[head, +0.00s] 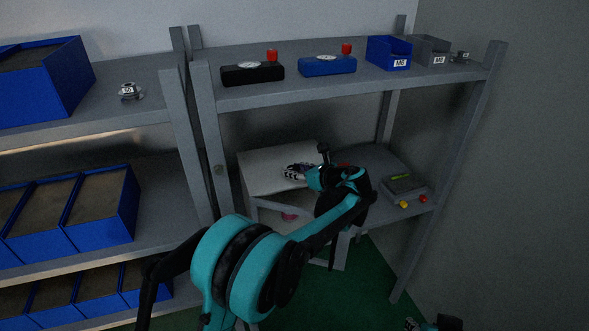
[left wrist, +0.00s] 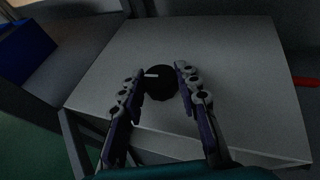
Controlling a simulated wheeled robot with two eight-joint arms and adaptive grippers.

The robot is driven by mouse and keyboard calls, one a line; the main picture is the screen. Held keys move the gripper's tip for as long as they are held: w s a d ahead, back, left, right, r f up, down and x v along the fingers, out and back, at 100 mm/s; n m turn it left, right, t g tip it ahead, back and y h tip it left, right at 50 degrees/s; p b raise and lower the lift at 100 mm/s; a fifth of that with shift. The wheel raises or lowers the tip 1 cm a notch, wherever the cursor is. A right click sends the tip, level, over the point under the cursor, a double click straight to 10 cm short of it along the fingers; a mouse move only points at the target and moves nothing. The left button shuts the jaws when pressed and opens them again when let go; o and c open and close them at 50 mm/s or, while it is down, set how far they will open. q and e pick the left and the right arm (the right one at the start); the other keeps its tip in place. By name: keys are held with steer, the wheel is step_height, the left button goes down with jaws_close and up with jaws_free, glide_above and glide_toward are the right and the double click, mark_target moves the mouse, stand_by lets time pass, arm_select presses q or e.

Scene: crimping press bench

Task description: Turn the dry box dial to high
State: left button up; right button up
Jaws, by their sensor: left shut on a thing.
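The dry box (head: 262,171) is a pale grey box on the middle shelf of the right rack; its broad pale face fills much of the left wrist view (left wrist: 225,55). The dial (left wrist: 160,83) is a round black knob with a short white pointer mark directed left in that view. My left gripper (head: 290,171) is at the box, with its fingers on both sides of the dial in the left wrist view (left wrist: 160,88), shut on it. The gripper hides the dial in the head view. Part of my right arm (head: 440,324) shows at the bottom edge; its jaws are not clear.
A grey device with red and yellow buttons (head: 405,188) stands right of the box. The top shelf holds black (head: 252,75) and blue (head: 327,66) gauge-like tools and small bins (head: 388,53). Blue bins (head: 100,215) fill the left rack. The rack post (head: 205,130) stands close left of the box.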

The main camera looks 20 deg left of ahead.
arm_select(q)
steer(key=n+g, duration=0.1)
steer(key=n+g+y+p, duration=0.1)
steer(key=n+g, duration=0.1)
steer(key=n+g+y+p, duration=0.1)
steer(key=g, duration=0.1)
steer(key=shift+w+d+r+n, duration=0.1)
steer(key=shift+w+n, duration=0.2)
steer(key=n+g+p, duration=0.2)
steer(key=p, duration=0.1)
steer(key=shift+w+g, duration=0.1)
steer(key=shift+g, duration=0.3)
steer(key=shift+n+g+p, duration=1.3)
steer(key=shift+p, duration=0.55)
steer(key=o, duration=1.2)
steer(key=shift+w, duration=0.1)
steer(key=shift+c, duration=0.2)
